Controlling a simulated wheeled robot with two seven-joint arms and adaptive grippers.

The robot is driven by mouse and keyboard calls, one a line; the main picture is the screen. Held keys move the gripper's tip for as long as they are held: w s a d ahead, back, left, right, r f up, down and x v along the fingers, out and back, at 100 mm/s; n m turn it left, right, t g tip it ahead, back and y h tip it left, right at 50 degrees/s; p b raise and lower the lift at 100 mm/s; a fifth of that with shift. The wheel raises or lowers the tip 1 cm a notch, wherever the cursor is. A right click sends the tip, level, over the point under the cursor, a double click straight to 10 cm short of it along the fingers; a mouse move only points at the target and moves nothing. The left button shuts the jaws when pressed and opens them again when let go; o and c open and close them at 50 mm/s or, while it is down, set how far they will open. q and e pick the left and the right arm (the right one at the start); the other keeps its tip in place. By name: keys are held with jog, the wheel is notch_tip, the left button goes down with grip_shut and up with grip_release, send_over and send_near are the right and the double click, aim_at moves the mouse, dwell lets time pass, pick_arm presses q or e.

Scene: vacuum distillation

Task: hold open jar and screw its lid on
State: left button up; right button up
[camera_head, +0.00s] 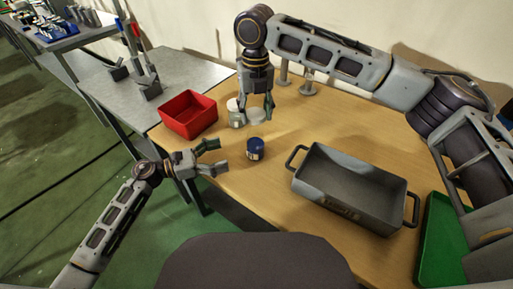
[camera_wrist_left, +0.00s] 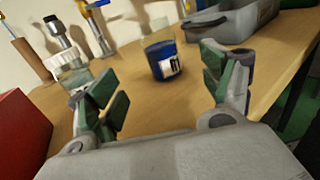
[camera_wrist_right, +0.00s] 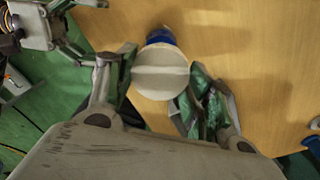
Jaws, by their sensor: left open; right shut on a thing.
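A jar with blue contents and a pale label (camera_head: 255,149) stands upright on the wooden table; its upper part looks like clear glass in the left wrist view (camera_wrist_left: 163,60). My left gripper (camera_head: 212,157) is open and empty at the table edge, left of this jar, with its fingers pointing towards it. My right gripper (camera_head: 257,112) is farther back, pointing down, shut on a whitish round lid (camera_wrist_right: 160,72). In the right wrist view the lid partly hides the blue jar (camera_wrist_right: 160,35). The lid is apart from the jar in the head view.
A second, clear jar with a whitish top (camera_head: 235,115) stands left of my right gripper. A red bin (camera_head: 189,113) is at the left edge. A grey handled tray (camera_head: 350,190) and a green tray (camera_head: 440,240) lie to the right. Metal stands (camera_head: 308,85) are at the back.

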aim_at(253, 145)
pick_arm(q)
jog(key=shift+d, duration=0.1)
jog(key=shift+x, duration=5.9)
jog(key=c, duration=1.6)
jog(key=shift+o, duration=0.2)
pick_arm(e)
jog(key=shift+w+f, duration=0.1)
jog(key=shift+f, duration=2.35)
jog(key=shift+f, duration=0.1)
jog(key=shift+f, duration=0.8)
jog(key=shift+f, duration=0.55)
